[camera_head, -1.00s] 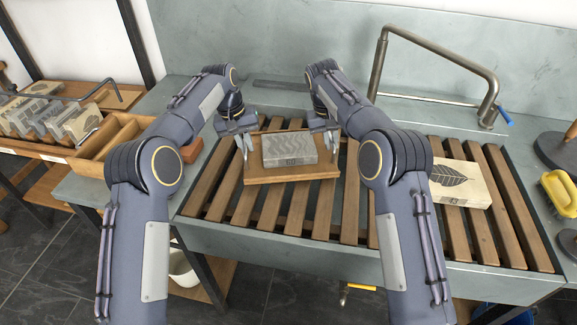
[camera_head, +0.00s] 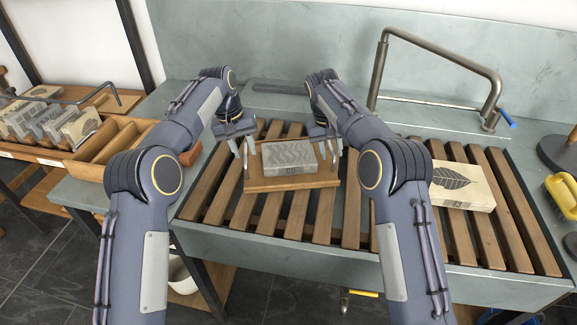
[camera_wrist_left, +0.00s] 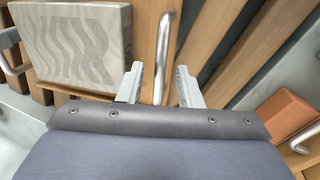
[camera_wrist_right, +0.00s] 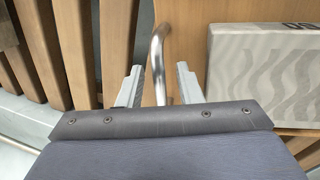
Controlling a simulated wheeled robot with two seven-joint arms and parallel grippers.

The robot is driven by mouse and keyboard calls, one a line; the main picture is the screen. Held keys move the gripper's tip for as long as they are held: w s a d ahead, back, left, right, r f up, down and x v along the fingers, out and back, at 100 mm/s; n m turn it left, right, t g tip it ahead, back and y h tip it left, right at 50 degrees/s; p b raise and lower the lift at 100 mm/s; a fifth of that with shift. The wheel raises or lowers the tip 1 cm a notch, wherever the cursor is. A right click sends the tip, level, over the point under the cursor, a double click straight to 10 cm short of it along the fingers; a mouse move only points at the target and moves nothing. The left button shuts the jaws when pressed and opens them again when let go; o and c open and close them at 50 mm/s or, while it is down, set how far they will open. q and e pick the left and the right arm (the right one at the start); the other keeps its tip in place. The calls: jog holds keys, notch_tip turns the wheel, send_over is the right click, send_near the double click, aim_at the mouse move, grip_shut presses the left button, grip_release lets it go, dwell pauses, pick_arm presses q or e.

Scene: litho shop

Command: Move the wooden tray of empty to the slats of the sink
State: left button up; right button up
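The wooden tray (camera_head: 292,183) rests on the slats (camera_head: 223,186) of the sink, left of their middle. It is not empty: a grey stone block with a wavy pattern (camera_head: 289,155) lies in it. My left gripper (camera_head: 245,150) is at the tray's left end, and my right gripper (camera_head: 332,148) is at its right end. In the left wrist view, a metal handle (camera_wrist_left: 163,55) stands between open fingers, with gaps on both sides. In the right wrist view, the other handle (camera_wrist_right: 157,60) likewise stands between open fingers.
A pale stone with a leaf print (camera_head: 461,186) lies on the slats at the right. A tall bent faucet (camera_head: 381,72) rises behind. A yellow-handled tool (camera_head: 562,193) is at the far right. A wooden rack (camera_head: 50,152) of stones stands at the left. Bare slats lie between tray and leaf stone.

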jog(key=shift+r, duration=0.15)
pick_arm(q)
jog(key=r, duration=0.2)
jog(key=a+r, duration=0.1)
jog(key=r, duration=0.2)
jog(key=shift+r, duration=0.3)
pick_arm(e)
notch_tip(320, 180, up, 7)
jog(key=a, duration=0.1)
jog(key=shift+a, duration=0.25)
